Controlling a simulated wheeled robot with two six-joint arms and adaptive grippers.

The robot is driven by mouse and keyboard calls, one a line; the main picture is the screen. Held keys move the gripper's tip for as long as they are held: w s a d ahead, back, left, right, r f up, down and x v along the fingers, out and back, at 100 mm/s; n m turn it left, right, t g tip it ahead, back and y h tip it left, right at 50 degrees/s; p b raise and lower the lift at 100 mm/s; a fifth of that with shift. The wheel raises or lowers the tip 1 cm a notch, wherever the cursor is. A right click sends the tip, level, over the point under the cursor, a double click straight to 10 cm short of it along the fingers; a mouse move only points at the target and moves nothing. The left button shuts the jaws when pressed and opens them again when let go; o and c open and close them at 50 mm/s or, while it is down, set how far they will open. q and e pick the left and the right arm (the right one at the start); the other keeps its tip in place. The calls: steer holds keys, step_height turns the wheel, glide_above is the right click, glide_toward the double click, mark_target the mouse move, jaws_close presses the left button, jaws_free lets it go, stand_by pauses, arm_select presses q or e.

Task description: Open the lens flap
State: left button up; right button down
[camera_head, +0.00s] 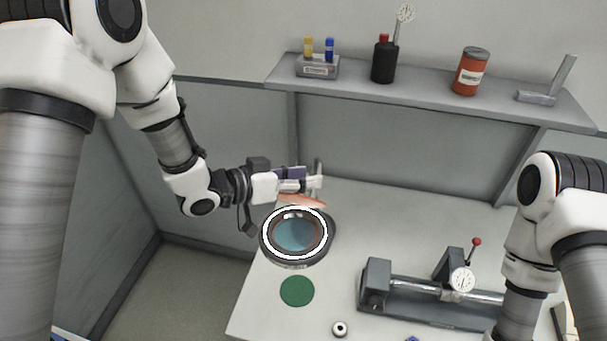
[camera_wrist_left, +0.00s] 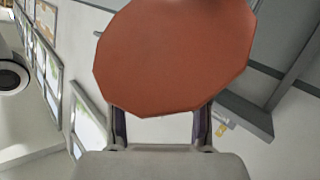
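The lens flap (camera_head: 303,200) is a reddish disc, seen nearly edge-on in the head view and raised at the back of the round lens. The lens (camera_head: 298,234) has a dark rim, a bright white ring and bluish glass, and is uncovered. My left gripper (camera_head: 316,180) is just behind and above the flap. In the left wrist view the flap (camera_wrist_left: 175,55) fills the middle and hides the fingertips; the visible finger parts stand wide apart. Whether they touch the flap I cannot tell. My right gripper is outside the view.
A green disc (camera_head: 297,291) and a small ring (camera_head: 340,329) lie on the bench in front of the lens. A grey fixture with a dial gauge (camera_head: 462,279) stands at the right. A shelf (camera_head: 420,96) with bottle, can and tools runs above the back. The bench between lens and fixture is clear.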

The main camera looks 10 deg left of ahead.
arm_select(q)
steer(key=shift+w+r, duration=0.15)
steer(key=shift+w, duration=0.1)
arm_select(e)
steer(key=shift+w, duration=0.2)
arm_select(q)
steer(key=shift+w, duration=0.15)
stand_by(0.4)
